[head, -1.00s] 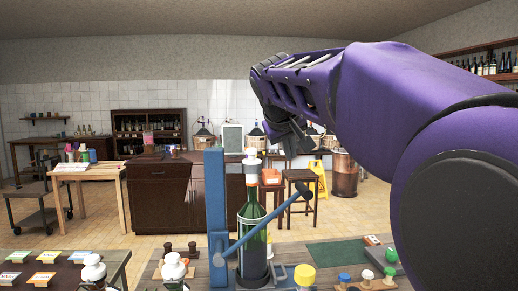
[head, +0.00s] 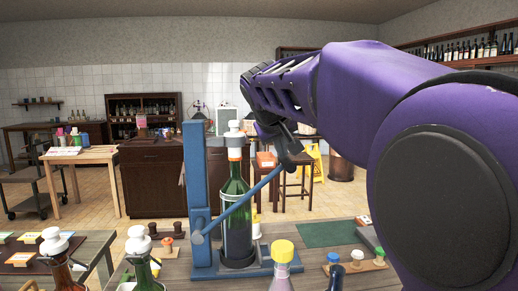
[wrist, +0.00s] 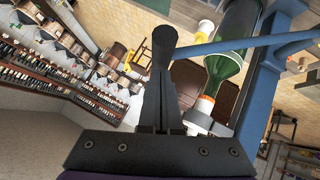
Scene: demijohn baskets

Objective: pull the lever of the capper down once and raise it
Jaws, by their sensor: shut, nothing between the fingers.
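The blue capper (head: 199,165) stands on the bench with a green bottle (head: 236,205) upright on its base, under the white and orange head (head: 235,140). Its blue lever (head: 245,199) slopes from the pivot at lower left up to the right, in front of the bottle. My gripper (head: 292,155) is shut and empty at the lever's upper end. In the wrist view the shut fingers (wrist: 162,50) lie beside the end of the lever (wrist: 235,44). I cannot tell whether they touch it. The bottle (wrist: 238,38) shows at upper right there.
A flask with a yellow cap (head: 283,262), white-topped bottles (head: 139,248) and small coloured stoppers (head: 357,257) stand around the capper. A green mat (head: 328,233) lies bare to the right. Stools and a cabinet (head: 152,180) stand beyond.

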